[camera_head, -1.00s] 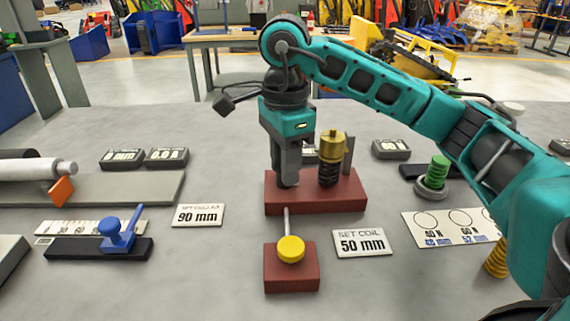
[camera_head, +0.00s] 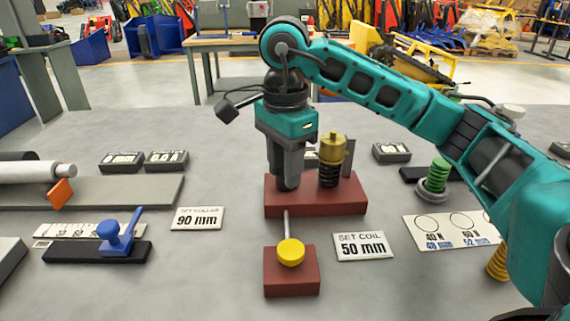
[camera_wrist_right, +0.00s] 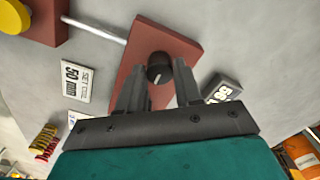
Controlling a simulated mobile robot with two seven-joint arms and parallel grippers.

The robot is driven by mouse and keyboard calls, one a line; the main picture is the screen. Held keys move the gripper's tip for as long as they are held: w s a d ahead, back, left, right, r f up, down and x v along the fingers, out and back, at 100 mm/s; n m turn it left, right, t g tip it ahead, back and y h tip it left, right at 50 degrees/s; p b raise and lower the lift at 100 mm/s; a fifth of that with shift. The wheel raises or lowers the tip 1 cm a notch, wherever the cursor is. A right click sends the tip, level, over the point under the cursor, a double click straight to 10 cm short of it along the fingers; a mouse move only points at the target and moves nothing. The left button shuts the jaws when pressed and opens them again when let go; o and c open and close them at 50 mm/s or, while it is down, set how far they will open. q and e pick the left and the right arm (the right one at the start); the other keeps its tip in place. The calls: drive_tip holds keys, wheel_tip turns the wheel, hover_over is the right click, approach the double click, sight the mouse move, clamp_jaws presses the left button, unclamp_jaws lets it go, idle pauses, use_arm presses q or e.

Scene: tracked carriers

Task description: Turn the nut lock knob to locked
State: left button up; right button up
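The nut lock knob (camera_wrist_right: 160,68) is a round black knob with a white pointer line on its top. It sits on the brown-red base plate (camera_wrist_right: 187,45). My right gripper (camera_wrist_right: 160,69) points down at it, with one finger on each side and slight gaps showing. I cannot tell whether the fingertips reach down beside the knob. In the head view my right gripper (camera_head: 286,185) is over the left part of the base plate (camera_head: 340,198) and hides the knob. No lock markings are readable. My left gripper is not in view.
A spring post with a brass top (camera_head: 331,150) stands on the plate close right of the gripper. A yellow knob (camera_head: 291,252) on a red block joins the plate by a rod. Cards reading 90 mm (camera_head: 197,219) and 50 mm (camera_head: 363,245) lie nearby.

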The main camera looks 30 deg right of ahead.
drive_tip(key=o, duration=0.4)
wheel_tip(320, 180, up, 13)
drive_tip(key=p, duration=0.5)
drive_tip(key=shift+s+a+f, duration=0.1)
idle(0.4)
